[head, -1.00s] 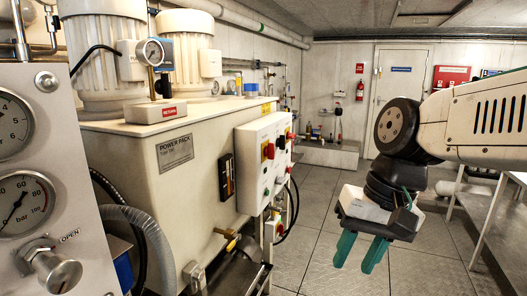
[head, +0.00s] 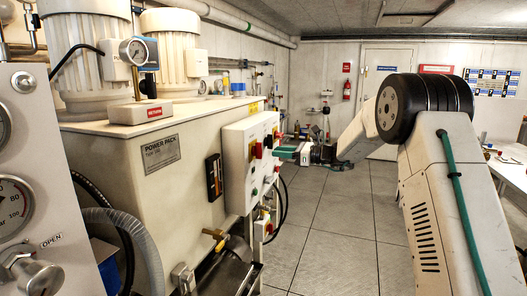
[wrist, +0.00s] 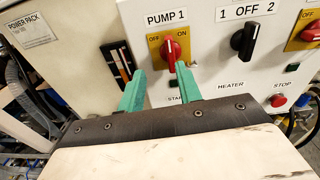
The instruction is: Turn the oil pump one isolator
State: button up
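The pump one isolator is a red knob (wrist: 169,54) on a yellow plate marked OFF and ON, under a PUMP 1 label. Its handle looks roughly upright in the wrist view; I cannot tell its exact setting. In the head view the isolator (head: 258,150) sits on the front of the white control box (head: 236,165). My gripper (wrist: 159,76) is open, with two green fingers pointing at the panel. The knob lies between the fingertip lines, closer to the right finger. I cannot tell whether they touch. In the head view my gripper (head: 286,153) is beside the box.
A black 1-OFF-2 heater switch (wrist: 244,41) and another red knob (wrist: 311,33) are to the right on the panel. A red stop button (wrist: 278,100) is below. The power pack (head: 150,165) stands left of the box. Open tiled floor (head: 335,220) lies to the right.

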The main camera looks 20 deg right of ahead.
aim_at(259, 151)
jog(key=w+d+x, duration=0.1)
jog(key=x, duration=0.6)
jog(key=shift+w+a+f+m+t, duration=0.15)
jog(key=shift+w+a+m+t, duration=0.1)
jog(key=shift+w+m+t, duration=0.15)
jog(key=shift+c, duration=0.3)
grip_shut()
